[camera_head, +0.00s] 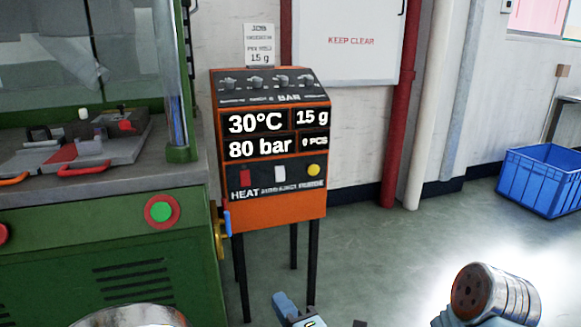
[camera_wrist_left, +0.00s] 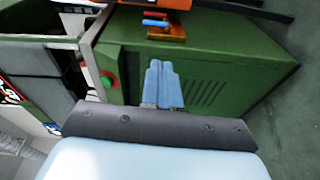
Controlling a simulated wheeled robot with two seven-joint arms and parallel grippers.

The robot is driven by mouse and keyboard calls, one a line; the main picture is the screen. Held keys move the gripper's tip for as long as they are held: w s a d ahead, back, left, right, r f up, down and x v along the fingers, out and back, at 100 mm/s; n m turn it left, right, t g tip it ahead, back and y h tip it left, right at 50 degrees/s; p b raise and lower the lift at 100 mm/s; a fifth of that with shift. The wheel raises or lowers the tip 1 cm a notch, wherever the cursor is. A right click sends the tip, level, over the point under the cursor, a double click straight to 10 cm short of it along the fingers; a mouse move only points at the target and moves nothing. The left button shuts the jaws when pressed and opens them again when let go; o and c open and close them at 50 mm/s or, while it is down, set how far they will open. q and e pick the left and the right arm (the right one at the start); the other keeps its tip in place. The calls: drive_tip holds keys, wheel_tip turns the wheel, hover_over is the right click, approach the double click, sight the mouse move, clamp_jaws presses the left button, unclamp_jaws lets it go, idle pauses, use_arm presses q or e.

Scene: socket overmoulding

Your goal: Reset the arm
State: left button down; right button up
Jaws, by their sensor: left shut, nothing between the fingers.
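My left gripper (camera_head: 284,302) shows at the bottom edge of the head view, in front of the control box's legs, with its body cut off by the frame. In the left wrist view its two light-blue fingers (camera_wrist_left: 162,68) lie side by side, shut with nothing between them. They point at the green machine (camera_wrist_left: 225,75), apart from it as far as I can tell. A silver joint of my other arm (camera_head: 492,294) shows at the lower right of the head view. My right gripper is not visible.
The orange control box (camera_head: 275,182) stands on black legs, reading 30°C, 80 bar, 15 g and 0 PCS. The green machine (camera_head: 100,265) with a green button (camera_head: 160,211) is at left. A blue crate (camera_head: 540,182) lies far right. The floor (camera_head: 400,240) between is clear.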

use_arm(q)
drive_tip(key=w+a+f+m+g+h+p, duration=0.2)
drive_tip(key=w+a+f+m+h, duration=0.15)
drive_tip(key=w+f+m, duration=0.45)
drive_tip(key=s+a+f+m+g+h+p, duration=0.1)
drive_tip(key=s+a+f+m+g+h, duration=0.15)
drive_tip(key=f, duration=0.45)
drive_tip(key=s+a+f+m+g+h+p, duration=0.1)
drive_tip(key=a+f+m+g+p, duration=0.15)
drive_tip(key=f, duration=0.45)
drive_tip(key=s+a+f+m+g+h+p, duration=0.1)
drive_tip(key=s+f+m+g, duration=0.3)
drive_tip(key=s, duration=0.4)
drive_tip(key=s+f+m+g+h+p, duration=0.1)
drive_tip(key=s+f+m+g+h, duration=0.2)
drive_tip(key=s, duration=0.5)
wheel_tip(320, 180, down, 3)
drive_tip(key=shift+s+a+r+m+g+h, duration=0.15)
drive_tip(key=shift+a+m+g+h, duration=0.25)
drive_tip(key=shift+h, duration=0.1)
